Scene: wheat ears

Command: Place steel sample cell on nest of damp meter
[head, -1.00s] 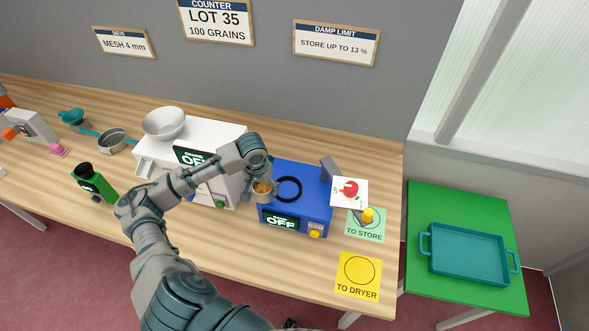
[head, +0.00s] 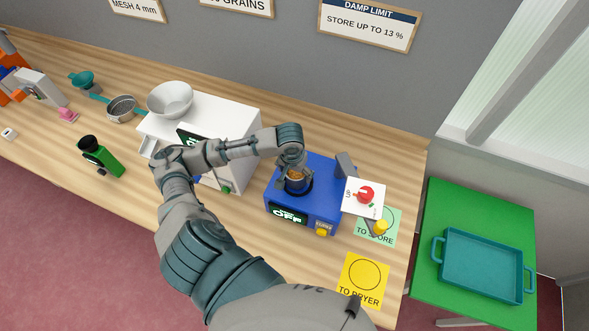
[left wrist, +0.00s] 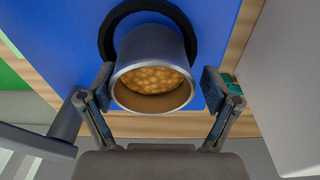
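The steel sample cell (head: 297,182) is a small metal cup filled with golden grain. It stands upright inside the black ring nest (head: 308,190) on top of the blue damp meter (head: 275,196), whose display reads OFF. In the left wrist view the cell (left wrist: 153,55) shows within the ring (left wrist: 106,38). My left gripper (head: 294,178) is at the cell. In the left wrist view its fingers stand either side of the cell, with a small gap visible at the right finger; it looks open. How deep the cell sits is hidden. My right gripper is out of view.
Yellow (head: 378,268) and green (head: 391,235) pads lie nearby. A white counter with a bowl (head: 170,99) is left. A teal tray (head: 482,265) sits on the green table.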

